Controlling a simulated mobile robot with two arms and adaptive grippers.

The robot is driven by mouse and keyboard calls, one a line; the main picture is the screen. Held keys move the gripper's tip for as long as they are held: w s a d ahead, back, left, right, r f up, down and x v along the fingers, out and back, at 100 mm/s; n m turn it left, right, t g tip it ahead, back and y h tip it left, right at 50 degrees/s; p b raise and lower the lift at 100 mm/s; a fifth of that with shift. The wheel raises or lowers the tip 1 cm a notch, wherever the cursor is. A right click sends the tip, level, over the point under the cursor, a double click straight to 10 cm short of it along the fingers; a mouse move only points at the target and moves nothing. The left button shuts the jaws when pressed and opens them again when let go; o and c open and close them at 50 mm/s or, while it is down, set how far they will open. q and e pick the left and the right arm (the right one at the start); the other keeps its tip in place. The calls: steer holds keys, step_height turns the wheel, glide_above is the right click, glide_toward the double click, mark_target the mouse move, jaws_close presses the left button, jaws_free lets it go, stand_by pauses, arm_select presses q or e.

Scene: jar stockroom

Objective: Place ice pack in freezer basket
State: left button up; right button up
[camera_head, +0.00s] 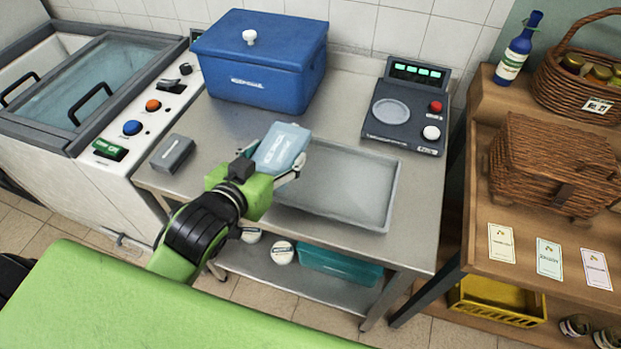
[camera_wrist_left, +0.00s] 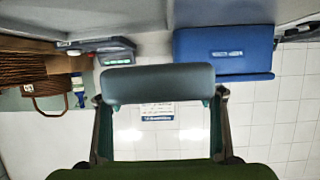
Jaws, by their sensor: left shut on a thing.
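My left gripper (camera_head: 275,160) is shut on the light-blue ice pack (camera_head: 284,145) and holds it above the back left of the grey tray on the steel table. In the left wrist view the ice pack (camera_wrist_left: 158,84) spans between the two fingers of the left gripper (camera_wrist_left: 160,96) and looks dark grey-blue. The chest freezer (camera_head: 75,85) stands at the far left, with a glass top and black handles. I cannot make out a basket inside it. My right gripper is not in view.
A blue cooler box (camera_head: 262,62) stands at the back of the steel table (camera_head: 225,122). A scale (camera_head: 405,118) is at its right, and a small grey box (camera_head: 173,153) at its left, near the freezer's control panel (camera_head: 142,112). Wooden shelves with wicker baskets (camera_head: 552,165) stand at the right.

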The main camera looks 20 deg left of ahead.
arm_select(q)
glide_above(310, 179)
steer(key=f, duration=0.5)
steer(key=shift+s+a+f, duration=0.15)
steer(key=shift+s+a, duration=0.25)
steer(key=f, duration=0.2)
steer(key=w+d+f+p, duration=0.1)
steer(key=shift+f, duration=0.65)
steer(key=o, duration=1.5)
steer(key=shift+f, duration=0.15)
